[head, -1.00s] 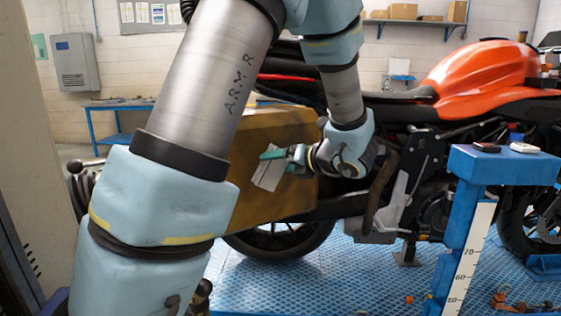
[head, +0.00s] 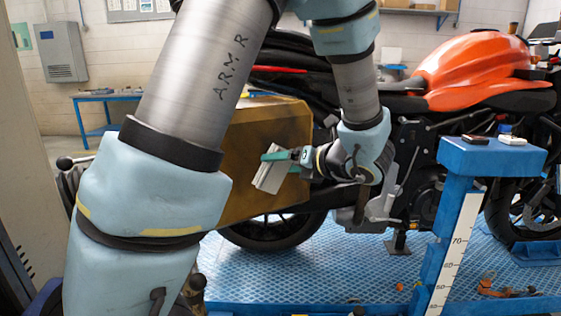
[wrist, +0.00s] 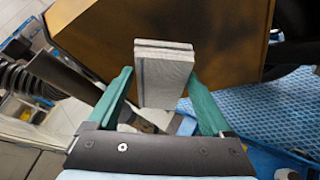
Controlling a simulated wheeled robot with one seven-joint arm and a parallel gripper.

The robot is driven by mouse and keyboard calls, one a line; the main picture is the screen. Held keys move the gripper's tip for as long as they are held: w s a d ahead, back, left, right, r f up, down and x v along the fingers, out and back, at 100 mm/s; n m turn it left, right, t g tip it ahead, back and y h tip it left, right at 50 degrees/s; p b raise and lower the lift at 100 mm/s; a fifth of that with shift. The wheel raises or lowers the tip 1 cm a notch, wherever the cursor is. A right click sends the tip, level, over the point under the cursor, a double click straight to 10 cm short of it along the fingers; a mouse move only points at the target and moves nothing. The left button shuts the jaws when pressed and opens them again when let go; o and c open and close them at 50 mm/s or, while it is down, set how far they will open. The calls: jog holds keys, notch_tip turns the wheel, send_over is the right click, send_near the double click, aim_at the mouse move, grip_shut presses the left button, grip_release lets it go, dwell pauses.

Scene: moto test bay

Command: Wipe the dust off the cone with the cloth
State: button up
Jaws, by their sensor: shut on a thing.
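My gripper (head: 274,157) has green fingers and is shut on a folded pale grey cloth (head: 267,174). In the wrist view the layered cloth (wrist: 165,72) stands out between the two green fingers (wrist: 163,98). The cloth is in front of a large brown-yellow box-like case (head: 262,125) with dark, dusty-looking smears, mounted beside the motorcycle. The case fills the top of the wrist view (wrist: 205,30), behind the cloth. I cannot tell whether the cloth touches it. My arm hides the left part of the case. I make out no clear cone shape.
An orange and black motorcycle (head: 470,70) stands behind on a blue textured platform (head: 330,270). A blue stand (head: 490,155) with a ruler strip and small items on top is at the right. Small orange bits (head: 490,288) lie on the platform.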

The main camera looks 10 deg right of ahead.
jog(key=shift+s, duration=0.1)
jog(key=shift+s+d+p, duration=0.2)
jog(key=shift+s+d, duration=0.1)
jog(key=shift+s, duration=0.35)
jog(key=shift+s+d+p, duration=0.2)
jog(key=shift+s+d, duration=0.05)
jog(key=shift+s, duration=0.4)
